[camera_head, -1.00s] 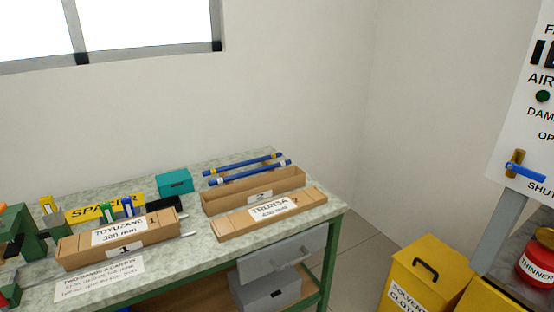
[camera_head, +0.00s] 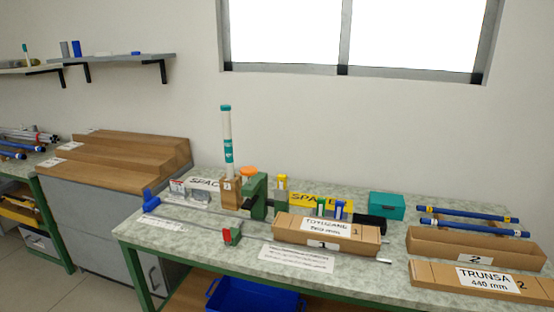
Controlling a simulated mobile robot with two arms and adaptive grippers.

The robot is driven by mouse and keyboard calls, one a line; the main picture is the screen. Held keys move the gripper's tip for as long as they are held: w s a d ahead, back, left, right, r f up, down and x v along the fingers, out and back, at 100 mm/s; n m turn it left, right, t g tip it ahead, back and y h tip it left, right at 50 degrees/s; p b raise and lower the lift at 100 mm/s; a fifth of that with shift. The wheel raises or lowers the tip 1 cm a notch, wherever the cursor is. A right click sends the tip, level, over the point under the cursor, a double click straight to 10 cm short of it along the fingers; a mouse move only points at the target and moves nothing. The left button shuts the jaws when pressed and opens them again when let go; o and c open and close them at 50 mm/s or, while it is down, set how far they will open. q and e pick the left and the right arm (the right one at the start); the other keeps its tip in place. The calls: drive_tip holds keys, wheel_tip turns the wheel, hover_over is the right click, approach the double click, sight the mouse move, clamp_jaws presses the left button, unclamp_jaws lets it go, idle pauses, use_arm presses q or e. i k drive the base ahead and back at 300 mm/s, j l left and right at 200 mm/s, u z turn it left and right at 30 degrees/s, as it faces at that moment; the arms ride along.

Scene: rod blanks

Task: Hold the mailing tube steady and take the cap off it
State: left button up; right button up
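A white mailing tube (camera_head: 228,144) with teal bands stands upright on the bench, in a wooden block holder (camera_head: 231,192). A teal cap (camera_head: 226,108) sits on its top end. Neither of my grippers shows in the head view, so nothing of mine is seen touching the tube or the cap.
A green vise-like fixture (camera_head: 257,197) stands right beside the holder. Cardboard boxes (camera_head: 326,236) and blue rods (camera_head: 474,228) lie further right. A teal box (camera_head: 387,205) is at the back. The bench front (camera_head: 190,250) has some clear room.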

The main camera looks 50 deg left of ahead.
sight(226, 115)
drive_tip(key=u, duration=1.8)
drive_tip(key=i, duration=0.25)
drive_tip(key=j, duration=0.05)
